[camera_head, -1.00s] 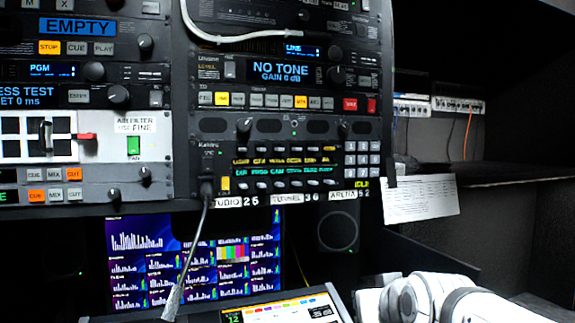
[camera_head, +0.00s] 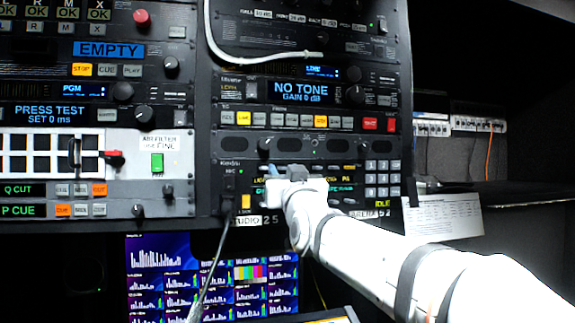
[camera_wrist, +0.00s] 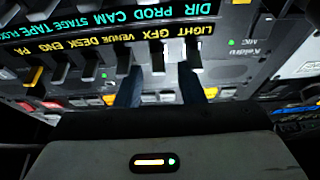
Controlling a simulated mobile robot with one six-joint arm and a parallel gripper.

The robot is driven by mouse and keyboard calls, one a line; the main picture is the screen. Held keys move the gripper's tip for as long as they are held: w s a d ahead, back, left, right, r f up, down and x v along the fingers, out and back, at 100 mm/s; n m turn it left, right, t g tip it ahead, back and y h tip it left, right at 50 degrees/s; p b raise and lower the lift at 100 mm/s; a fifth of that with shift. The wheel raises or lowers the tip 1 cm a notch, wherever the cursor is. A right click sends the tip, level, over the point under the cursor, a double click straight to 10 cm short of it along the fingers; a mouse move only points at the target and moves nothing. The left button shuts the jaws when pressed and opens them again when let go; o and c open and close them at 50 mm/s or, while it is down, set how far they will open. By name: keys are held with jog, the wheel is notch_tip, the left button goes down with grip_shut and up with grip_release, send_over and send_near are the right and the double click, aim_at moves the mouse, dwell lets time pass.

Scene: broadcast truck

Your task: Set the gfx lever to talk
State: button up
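The intercom panel (camera_head: 228,172) is in the middle of the rack in the head view. My gripper (camera_head: 274,172) is up against its lever rows, and my white arm hides part of them. The wrist view shows the panel upside down, with yellow and cyan labels. The gfx lever (camera_wrist: 157,62) is a small pale lever beside the yellow GFX label. The light lever (camera_wrist: 195,57) is to its right, and the dark venue lever (camera_wrist: 123,62) to its left. My gripper (camera_wrist: 160,89) is open, its blue fingers either side of the gfx lever's column. Contact cannot be told.
More levers and coloured buttons crowd both sides of the fingers. A white cable (camera_head: 262,57) hangs above, and a dark cable (camera_head: 212,262) plugs in at the panel's left. A monitor (camera_head: 160,275) is below. A paper sheet (camera_head: 445,218) hangs at the right.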

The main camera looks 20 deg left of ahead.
jog(key=shift+w+a+r, duration=0.25)
jog(key=shift+w, duration=0.2)
grip_shut()
